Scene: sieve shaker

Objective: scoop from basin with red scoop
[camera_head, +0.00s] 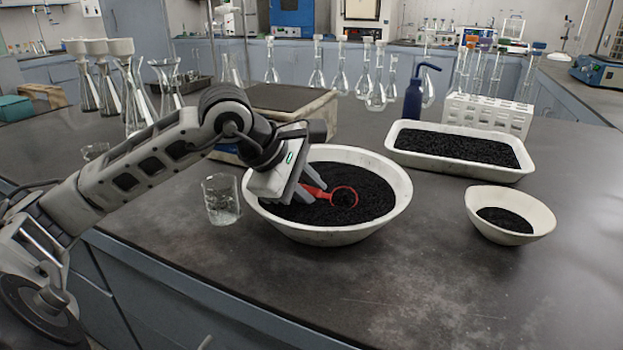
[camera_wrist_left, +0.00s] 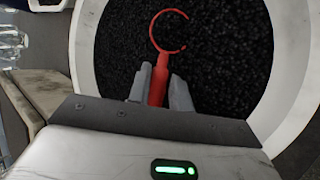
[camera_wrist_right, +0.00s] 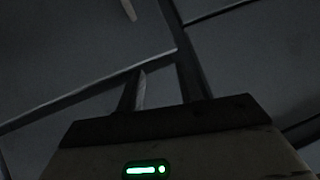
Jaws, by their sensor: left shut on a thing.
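The white basin (camera_head: 330,236) holds a wide bed of black granules (camera_head: 375,196). My left gripper (camera_head: 308,193) is over the basin's left part, shut on the handle of the red scoop (camera_head: 318,192). The scoop's round red rim lies over the granules, with black inside it; I cannot tell whether that is a load or the bed behind. In the left wrist view, the scoop (camera_wrist_left: 159,82) points away between the fingers (camera_wrist_left: 158,92), above the black bed. My right gripper (camera_wrist_right: 165,90) shows only in its dim wrist view, fingers apart and empty, facing grey cabinet panels.
A glass beaker (camera_head: 221,199) stands close to the basin's left side. A small white bowl (camera_head: 535,215) with some black granules is at the right. A white tray (camera_head: 460,172) of granules lies behind it, near a tube rack (camera_head: 490,116). The front right tabletop is clear.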

